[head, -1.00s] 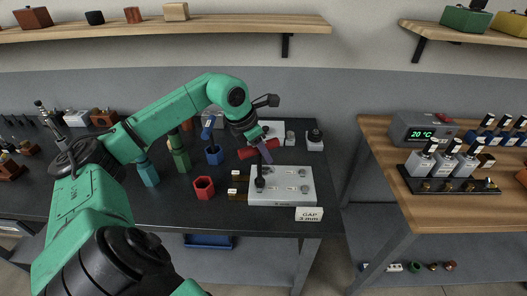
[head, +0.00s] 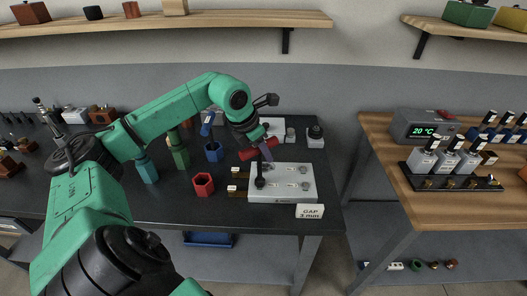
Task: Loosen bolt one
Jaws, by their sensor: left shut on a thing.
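A light grey block (head: 287,192) with several bolts in its top lies on the dark table, behind a label reading "GAP 3 mm" (head: 310,211). Bolts show at the right of its top, one at the back (head: 304,170) and one in front of it (head: 304,185). My left gripper (head: 266,155) is shut on a dark tool (head: 260,176) that stands nearly upright over the block's left side. The tool's lower end hides what is under it, so I cannot tell which bolt it meets. My right gripper is not in view.
A red hexagonal cup (head: 203,184), a blue cup (head: 214,152) and green and teal hexagonal posts stand left of the block. A wooden table (head: 440,218) with bottles and a 20 °C display stands at right, across a gap.

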